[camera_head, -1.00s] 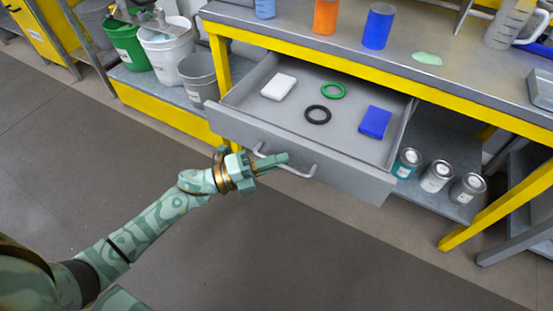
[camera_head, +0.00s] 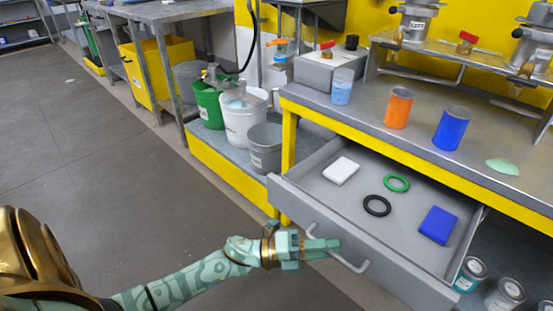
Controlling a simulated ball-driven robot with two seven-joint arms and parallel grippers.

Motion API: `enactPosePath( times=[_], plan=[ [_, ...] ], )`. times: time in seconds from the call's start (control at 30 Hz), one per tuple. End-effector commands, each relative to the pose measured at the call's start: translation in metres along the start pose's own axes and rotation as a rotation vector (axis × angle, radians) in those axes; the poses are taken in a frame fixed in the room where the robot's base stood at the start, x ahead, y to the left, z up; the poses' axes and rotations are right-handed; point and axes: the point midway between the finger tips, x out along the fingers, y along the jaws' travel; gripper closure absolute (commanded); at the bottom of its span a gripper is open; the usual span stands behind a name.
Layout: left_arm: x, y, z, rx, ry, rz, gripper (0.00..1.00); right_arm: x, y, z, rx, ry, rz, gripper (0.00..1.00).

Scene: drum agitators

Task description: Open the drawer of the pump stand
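The pump stand (camera_head: 385,147) is a grey-topped bench with a yellow frame on the right. Its grey drawer (camera_head: 399,266) is pulled out, with its inside showing. In the drawer lie a white block (camera_head: 341,170), a green ring (camera_head: 397,183), a black ring (camera_head: 377,205) and a blue block (camera_head: 438,225). The drawer's bar handle (camera_head: 349,266) is on its front. My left gripper (camera_head: 335,244) is at the handle, its fingers overlapping it in the view; whether they grip it or how far they are apart is not clear. My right gripper is not in view.
An orange cup (camera_head: 398,108) and a blue cup (camera_head: 452,128) stand on the bench top. Green, white and grey buckets (camera_head: 264,148) stand on a low yellow-edged platform left of the drawer. Cans (camera_head: 505,294) sit below the drawer.

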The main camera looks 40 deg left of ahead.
Motion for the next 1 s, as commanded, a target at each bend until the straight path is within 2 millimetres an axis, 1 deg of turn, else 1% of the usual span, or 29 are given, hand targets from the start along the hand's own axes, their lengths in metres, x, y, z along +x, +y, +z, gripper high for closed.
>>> enactPosePath(
  times=[0.07, 0.17, 0.27, 0.4, 0.5, 0.6, 0.7, 0.8, 1.0],
  plan=[
    [-0.011, 0.002, 0.000, 0.001, 0.000, 0.005, 0.68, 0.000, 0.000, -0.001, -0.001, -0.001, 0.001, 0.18],
    [-0.032, 0.002, -0.001, -0.001, 0.000, 0.007, 0.68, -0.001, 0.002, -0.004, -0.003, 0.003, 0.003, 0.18],
    [-0.060, 0.003, -0.001, -0.003, 0.001, 0.008, 0.68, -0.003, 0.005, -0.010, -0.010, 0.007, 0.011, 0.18],
    [-0.099, 0.004, -0.001, -0.003, 0.000, 0.008, 0.68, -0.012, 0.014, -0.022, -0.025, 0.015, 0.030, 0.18],
    [-0.123, 0.003, -0.001, -0.004, 0.001, 0.007, 0.68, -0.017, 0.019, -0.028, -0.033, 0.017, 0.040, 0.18],
    [-0.141, 0.003, -0.001, -0.003, 0.000, 0.006, 0.68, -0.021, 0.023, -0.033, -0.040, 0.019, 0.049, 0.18],
    [-0.153, 0.002, -0.001, -0.002, 0.000, 0.005, 0.68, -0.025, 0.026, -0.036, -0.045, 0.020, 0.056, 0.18],
    [-0.158, 0.001, 0.000, -0.001, 0.000, 0.002, 0.68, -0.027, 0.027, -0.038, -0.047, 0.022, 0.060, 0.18],
    [-0.160, 0.001, 0.000, 0.000, 0.000, 0.002, 0.68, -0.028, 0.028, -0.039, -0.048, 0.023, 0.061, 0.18]
  ],
)
